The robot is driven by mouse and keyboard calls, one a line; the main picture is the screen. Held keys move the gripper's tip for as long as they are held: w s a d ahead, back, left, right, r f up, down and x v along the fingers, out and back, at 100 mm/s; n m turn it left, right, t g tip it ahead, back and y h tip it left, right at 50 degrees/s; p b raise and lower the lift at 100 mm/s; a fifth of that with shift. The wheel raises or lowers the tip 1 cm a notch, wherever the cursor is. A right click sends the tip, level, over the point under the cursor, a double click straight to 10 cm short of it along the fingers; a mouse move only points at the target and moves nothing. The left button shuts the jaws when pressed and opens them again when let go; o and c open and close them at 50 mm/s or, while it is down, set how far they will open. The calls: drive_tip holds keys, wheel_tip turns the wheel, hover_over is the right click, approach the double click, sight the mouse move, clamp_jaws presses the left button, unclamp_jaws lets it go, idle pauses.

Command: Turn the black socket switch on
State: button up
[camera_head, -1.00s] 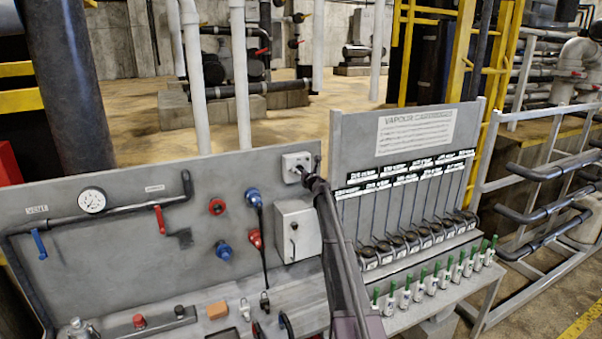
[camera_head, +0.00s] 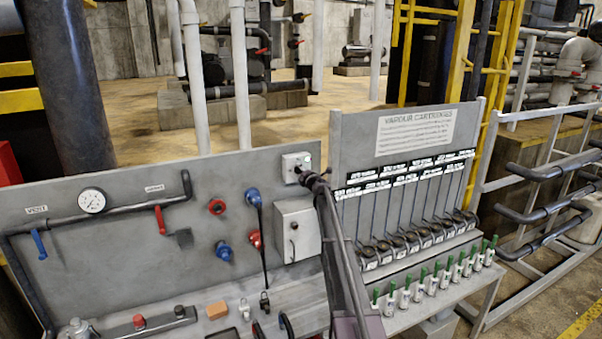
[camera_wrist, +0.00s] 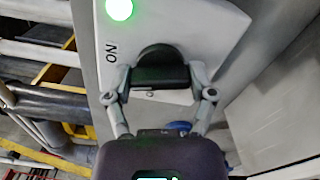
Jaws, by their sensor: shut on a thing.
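The black socket switch (camera_wrist: 160,68) is a dark rotary knob on a light grey switch box (camera_head: 290,160) at the top right of the grey panel. In the wrist view the knob sits between the two fingers of my gripper (camera_wrist: 160,82), which is shut on it. The word "ON" (camera_wrist: 111,53) is printed on the box beside the knob. A round green lamp (camera_wrist: 119,9) glows on the same box. In the head view my gripper (camera_head: 305,172) reaches the box from below right and hides most of the knob.
The grey panel (camera_head: 130,240) also carries a gauge (camera_head: 92,200), red and blue sockets, and a cable. A grey box (camera_head: 297,231) with a small lever is just below the switch box. The vapour cartridges board (camera_head: 345,135) stands close on the right.

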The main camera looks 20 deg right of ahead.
drive_tip(key=m, duration=0.3)
drive_tip(key=shift+w+m, duration=0.15)
drive_tip(key=shift+m, duration=0.15)
drive_tip(key=shift+d, duration=0.1)
idle(0.3)
drive_tip(key=o, duration=1.1)
drive_tip(key=shift+c, duration=0.2)
drive_tip(key=shift+s, duration=0.25)
drive_tip(key=s, duration=1.1)
drive_tip(key=shift+s+d, duration=0.2)
drive_tip(key=shift+s, duration=0.15)
